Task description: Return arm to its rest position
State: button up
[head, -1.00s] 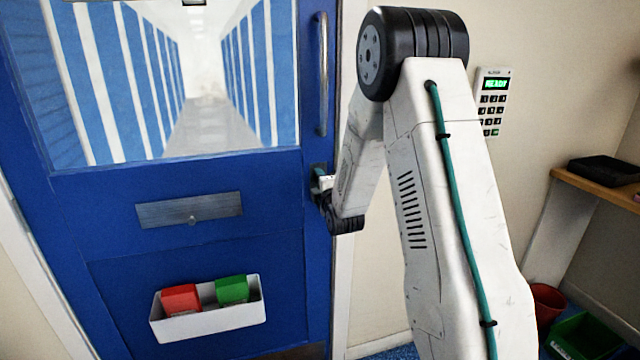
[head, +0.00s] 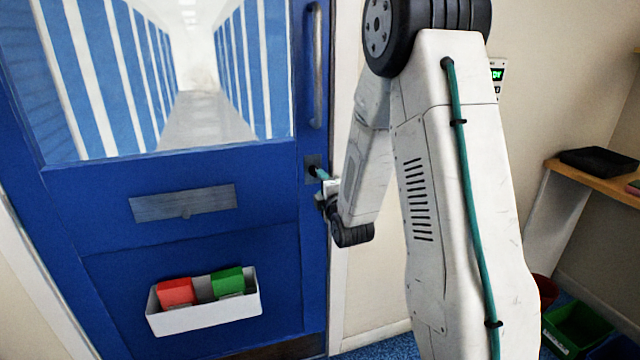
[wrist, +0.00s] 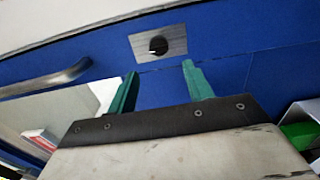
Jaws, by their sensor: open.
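My gripper (wrist: 160,72) is open, with its two green fingers apart and nothing between them in the wrist view. In the head view my gripper (head: 319,174) is mostly hidden behind my wrist, with one green finger showing close to the door's right edge. A metal plate (wrist: 178,40) with a dark round opening or knob on the blue door (wrist: 225,70) lies just beyond the fingertips. The plate also shows in the head view (head: 309,161). A small gap seems to lie between fingers and plate. My arm stands bent, its elbow high at the top of the head view.
The blue door (head: 258,235) has a vertical handle (head: 316,65), a letter plate (head: 183,203) and a white bin (head: 205,318) holding red and green boxes. A keypad (head: 497,72) is partly hidden behind my arm. A wooden shelf (head: 590,180) stands at the right.

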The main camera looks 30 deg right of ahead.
dwell(0.5)
jog(key=s+a+f+m+g+y, duration=0.3)
jog(key=s+a+f+m+g, duration=0.1)
jog(key=s+f+m+g, duration=0.55)
jog(key=s+a+r+m+g, duration=0.1)
jog(key=s+a+r+g, duration=0.1)
jog(key=s+a+r, duration=0.3)
jog(key=s+a+r+m+g+y, duration=0.1)
jog(key=s+a+r, duration=0.4)
jog(key=s, duration=0.9)
jog(key=s+a+r+m+g+y, duration=0.1)
jog(key=s+a+r+m+g, duration=0.2)
jog(key=s+r, duration=0.6)
jog(key=shift+s+a+r, duration=0.2)
jog(key=shift+s+a, duration=0.05)
jog(key=shift+a, duration=0.9)
